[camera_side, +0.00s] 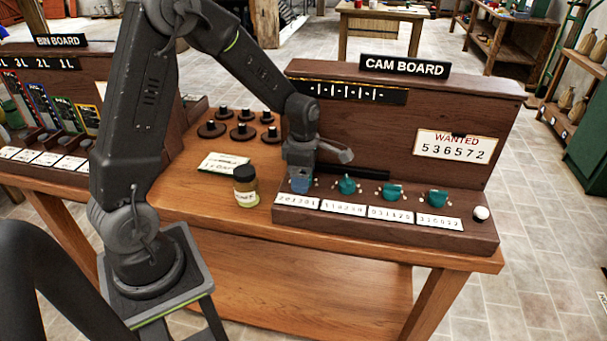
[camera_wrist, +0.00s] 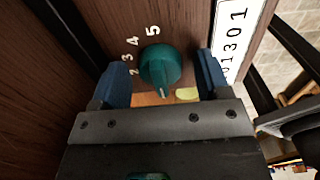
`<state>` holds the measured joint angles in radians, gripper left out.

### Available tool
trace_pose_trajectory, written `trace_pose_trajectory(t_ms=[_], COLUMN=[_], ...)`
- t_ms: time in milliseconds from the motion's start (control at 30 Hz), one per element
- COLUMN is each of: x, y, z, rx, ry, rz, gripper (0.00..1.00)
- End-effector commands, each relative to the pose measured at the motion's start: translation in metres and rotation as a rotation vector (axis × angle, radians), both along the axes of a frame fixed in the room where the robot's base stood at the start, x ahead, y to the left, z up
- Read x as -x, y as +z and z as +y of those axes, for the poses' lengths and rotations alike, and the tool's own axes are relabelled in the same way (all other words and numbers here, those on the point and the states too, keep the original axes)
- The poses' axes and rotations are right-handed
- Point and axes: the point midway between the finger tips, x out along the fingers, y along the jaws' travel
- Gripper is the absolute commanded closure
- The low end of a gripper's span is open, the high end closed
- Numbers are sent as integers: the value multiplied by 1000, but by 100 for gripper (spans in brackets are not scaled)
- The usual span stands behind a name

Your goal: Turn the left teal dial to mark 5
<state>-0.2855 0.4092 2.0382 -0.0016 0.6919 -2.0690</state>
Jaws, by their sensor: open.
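The left teal dial (camera_wrist: 160,66) shows in the wrist view, with marks 2, 3, 4 and 5 in an arc to its left and above it. A pale pointer line on the dial points toward the bottom of the picture, away from mark 5 (camera_wrist: 152,30). My gripper (camera_wrist: 161,78) is open, with one blue finger on each side of the dial and visible gaps between. In the side view my gripper (camera_side: 300,183) is down over the leftmost dial place of the cam board (camera_side: 483,235) and hides that dial.
Three more teal dials (camera_side: 392,192) stand in a row to the right, with number cards (camera_side: 343,208) in front. A white knob (camera_side: 481,213) is at the right end. A jar (camera_side: 246,190) and several dark round pieces (camera_side: 243,132) stand on the bench to the left.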

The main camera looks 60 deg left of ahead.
Motion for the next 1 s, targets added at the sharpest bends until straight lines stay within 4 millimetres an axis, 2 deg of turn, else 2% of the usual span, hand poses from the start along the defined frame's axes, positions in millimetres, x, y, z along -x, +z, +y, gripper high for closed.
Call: trace_pose_trajectory(t_ms=[67,533,767,1000], x=[0,0,0,0], y=[0,1,1,1], z=[0,0,0,0], rx=[0,0,-1,0], ry=[0,0,-14,-112], rz=[0,0,-1,1], gripper=[33,78,80,80])
